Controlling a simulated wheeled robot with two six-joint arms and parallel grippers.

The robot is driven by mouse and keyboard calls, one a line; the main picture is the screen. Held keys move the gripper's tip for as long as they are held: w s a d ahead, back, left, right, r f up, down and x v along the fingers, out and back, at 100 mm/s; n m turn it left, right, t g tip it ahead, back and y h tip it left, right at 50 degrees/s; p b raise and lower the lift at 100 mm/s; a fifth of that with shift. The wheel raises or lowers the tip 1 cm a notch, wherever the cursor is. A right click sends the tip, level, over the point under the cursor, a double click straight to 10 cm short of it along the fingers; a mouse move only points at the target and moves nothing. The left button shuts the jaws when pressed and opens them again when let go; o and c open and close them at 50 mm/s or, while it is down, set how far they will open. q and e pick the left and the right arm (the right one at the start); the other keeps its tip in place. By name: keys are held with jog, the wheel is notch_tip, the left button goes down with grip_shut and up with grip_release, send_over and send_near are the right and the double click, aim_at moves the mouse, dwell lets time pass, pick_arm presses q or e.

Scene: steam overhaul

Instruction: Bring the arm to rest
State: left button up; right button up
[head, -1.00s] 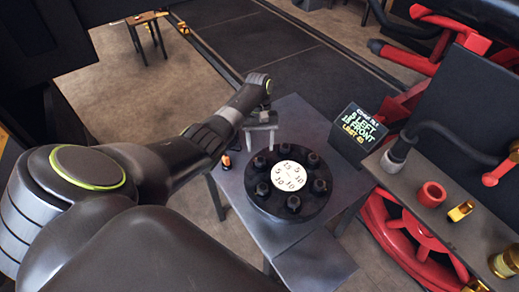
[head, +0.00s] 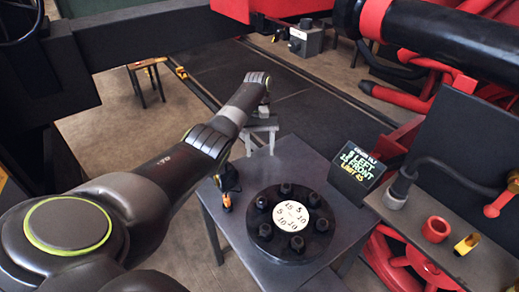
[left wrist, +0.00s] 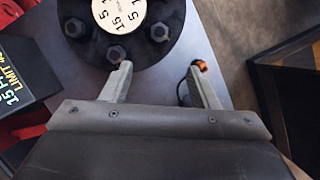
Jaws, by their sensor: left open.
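My left gripper (head: 261,138) is open and empty. In the head view it hangs near the far edge of the grey table (head: 222,222), beyond the black round flange (head: 290,252). In the left wrist view its two fingers (left wrist: 156,88) are spread apart with only the table surface between them. The flange carries several dark bolts and a white numbered dial (head: 291,216); part of it also shows at the top of the left wrist view (left wrist: 92,45). My right gripper is in neither view.
A sign (head: 358,168) with green and yellow text stands at the table's right. A small black and orange tool (head: 226,195) lies on the left. A shelf (head: 460,215) holds a red ring (head: 436,229) and a yellow part (head: 466,244). Red machinery fills the right.

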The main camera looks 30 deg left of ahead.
pick_arm(q)
jog(key=shift+w+f, duration=0.1)
jog(key=shift+w, duration=0.05)
